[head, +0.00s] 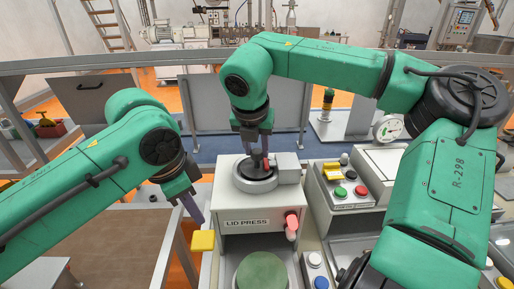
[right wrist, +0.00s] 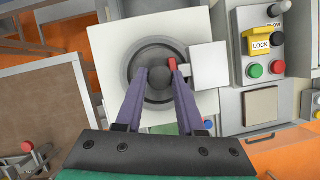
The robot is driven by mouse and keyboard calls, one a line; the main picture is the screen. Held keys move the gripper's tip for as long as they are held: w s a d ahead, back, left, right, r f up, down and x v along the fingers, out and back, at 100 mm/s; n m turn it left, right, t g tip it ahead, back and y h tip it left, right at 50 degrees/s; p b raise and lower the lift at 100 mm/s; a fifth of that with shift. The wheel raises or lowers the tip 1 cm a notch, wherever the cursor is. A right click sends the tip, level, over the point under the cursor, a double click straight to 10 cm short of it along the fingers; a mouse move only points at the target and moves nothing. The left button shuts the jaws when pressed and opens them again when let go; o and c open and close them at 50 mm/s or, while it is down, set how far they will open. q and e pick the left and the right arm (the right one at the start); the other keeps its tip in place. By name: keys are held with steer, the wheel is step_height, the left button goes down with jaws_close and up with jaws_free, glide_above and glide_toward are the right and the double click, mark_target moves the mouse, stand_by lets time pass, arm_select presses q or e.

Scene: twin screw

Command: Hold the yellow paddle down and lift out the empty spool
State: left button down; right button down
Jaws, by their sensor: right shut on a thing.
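The yellow paddle (head: 203,241) sticks out at the front left of the white lid press (head: 240,205). My left gripper (head: 201,221) is just above it, its fingers together; I cannot tell whether the tips touch the paddle. My right gripper (head: 257,163) points down over the round dark seat (head: 240,182) on top of the press. In the right wrist view its purple fingers (right wrist: 162,78) are shut on a small dark round part (right wrist: 160,90) at the seat's centre, which looks like the empty spool. Its lower part is hidden.
A red tab (right wrist: 172,65) and a pale block (head: 287,166) sit beside the seat. A pink-red lever (head: 292,224) is on the press front, above a green disc (head: 261,274). To the right is a button box (head: 345,190) with a yellow LOCK cover (right wrist: 262,43).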

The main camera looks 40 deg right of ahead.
mark_target(203, 239)
arm_select(q)
step_height(203, 239, down, 4)
steer(key=shift+w, duration=0.1)
arm_select(e)
steer(key=shift+w, duration=0.15)
arm_select(q)
steer(key=shift+f, duration=0.55)
steer(key=shift+f, duration=0.1)
stand_by(1.3)
steer(key=shift+f, duration=1.45)
arm_select(e)
steer(key=shift+r, duration=3.55)
